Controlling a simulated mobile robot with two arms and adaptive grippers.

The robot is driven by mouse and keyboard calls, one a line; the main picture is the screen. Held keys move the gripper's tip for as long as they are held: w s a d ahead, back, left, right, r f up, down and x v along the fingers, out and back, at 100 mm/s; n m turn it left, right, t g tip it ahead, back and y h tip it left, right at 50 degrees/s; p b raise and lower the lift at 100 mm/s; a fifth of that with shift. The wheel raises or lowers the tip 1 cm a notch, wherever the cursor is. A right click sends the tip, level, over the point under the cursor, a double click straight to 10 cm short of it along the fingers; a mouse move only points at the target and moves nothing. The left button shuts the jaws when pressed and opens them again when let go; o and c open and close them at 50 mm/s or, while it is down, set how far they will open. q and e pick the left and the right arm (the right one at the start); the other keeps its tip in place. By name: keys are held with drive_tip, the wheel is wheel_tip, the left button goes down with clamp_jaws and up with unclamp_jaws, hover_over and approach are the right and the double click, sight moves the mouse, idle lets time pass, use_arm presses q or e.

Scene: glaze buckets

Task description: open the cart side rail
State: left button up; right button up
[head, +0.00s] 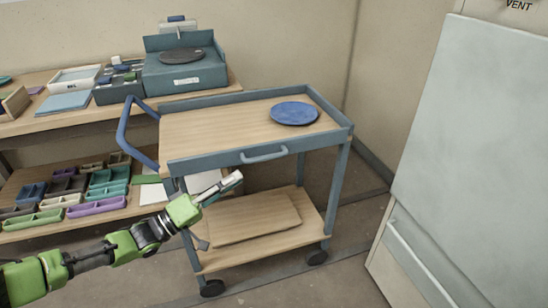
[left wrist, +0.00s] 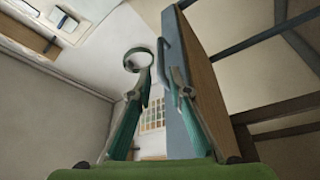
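The cart's side rail (head: 215,160) is a blue-grey panel along the near edge of the cart's wooden top, standing upright. A blue bar handle (head: 265,153) is fixed to its outer face. My left gripper (head: 232,183) is open and empty, just below and left of the handle in the head view. In the left wrist view, the two fingers (left wrist: 158,85) stand apart, with the handle (left wrist: 162,60) showing between and beyond their tips. The rail (left wrist: 182,130) runs close by the right finger there. I see no contact with the handle. My right gripper is out of view.
A blue plate (head: 295,113) lies on the cart top. The cart has a push handle (head: 123,125) at left and a lower wooden shelf (head: 285,240). A shelf unit with trays stands left. A large pale cabinet (head: 480,120) stands right, with bare floor between it and the cart.

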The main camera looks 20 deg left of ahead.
sight(268, 157)
use_arm(q)
drive_tip(key=b+x, duration=0.1)
drive_tip(key=x, duration=1.1)
drive_tip(key=shift+w, duration=0.15)
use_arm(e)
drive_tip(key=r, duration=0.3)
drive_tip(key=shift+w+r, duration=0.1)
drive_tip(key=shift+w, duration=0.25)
use_arm(q)
clamp_jaws()
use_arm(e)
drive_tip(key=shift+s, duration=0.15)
